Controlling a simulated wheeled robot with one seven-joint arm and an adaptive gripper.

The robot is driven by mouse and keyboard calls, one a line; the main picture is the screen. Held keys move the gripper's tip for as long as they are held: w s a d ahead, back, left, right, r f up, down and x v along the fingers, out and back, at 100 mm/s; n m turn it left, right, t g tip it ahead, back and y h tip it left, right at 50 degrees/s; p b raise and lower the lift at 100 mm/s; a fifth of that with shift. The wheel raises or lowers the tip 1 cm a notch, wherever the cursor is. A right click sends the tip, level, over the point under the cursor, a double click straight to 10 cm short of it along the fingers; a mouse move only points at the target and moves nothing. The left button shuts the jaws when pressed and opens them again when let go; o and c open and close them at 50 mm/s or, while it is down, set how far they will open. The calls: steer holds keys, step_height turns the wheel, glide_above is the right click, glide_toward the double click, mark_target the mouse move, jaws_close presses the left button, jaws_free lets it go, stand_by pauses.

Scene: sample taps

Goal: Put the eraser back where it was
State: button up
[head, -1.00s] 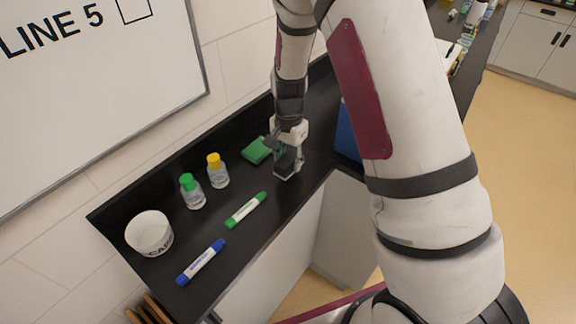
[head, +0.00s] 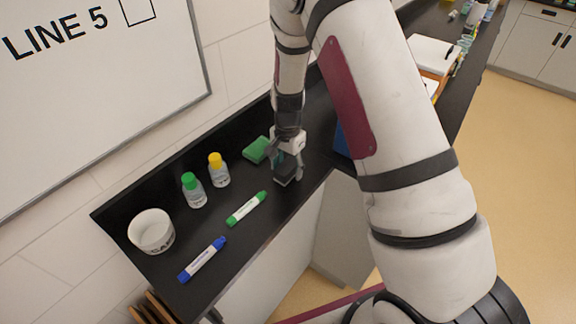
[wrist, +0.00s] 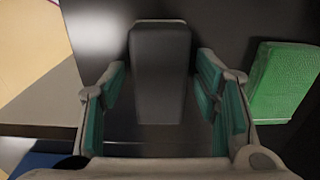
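The eraser is a dark grey block (head: 287,174) on the black counter (head: 262,199), near its front edge, in the head view. In the wrist view the eraser (wrist: 160,75) stretches away between the fingers. My gripper (head: 287,165) is down around it, with one finger on each side. In the wrist view my gripper (wrist: 160,95) shows teal pads with a narrow gap on both sides of the eraser, so it looks open. The eraser's underside is hidden, and its contact with the counter is hard to see.
A green sponge (head: 257,149) lies close to the gripper. Yellow-capped (head: 218,171) and green-capped (head: 193,191) bottles, a green marker (head: 246,209), a blue marker (head: 202,260) and a white cup (head: 152,231) stand or lie leftward. A whiteboard (head: 110,80) hangs behind.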

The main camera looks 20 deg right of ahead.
mark_target(288, 165)
step_height(288, 165, up, 12)
steer(key=b, duration=0.1)
steer(key=s+r+n+t, duration=0.1)
steer(key=s+r+n, duration=0.2)
steer(key=s+r, duration=0.35)
steer(key=s+r+n+t, duration=0.15)
steer(key=s+r, duration=0.25)
steer(key=r, duration=0.6)
steer(key=s+r+n+t, duration=0.1)
steer(key=s+r+n, duration=0.2)
steer(key=s, duration=0.4)
steer(key=s+r+n+t, duration=0.2)
steer(key=s+r+n, duration=0.1)
steer(key=s, duration=0.5)
steer(key=shift+s+n, duration=0.2)
steer(key=shift+n, duration=0.15)
steer(key=shift+a, duration=0.1)
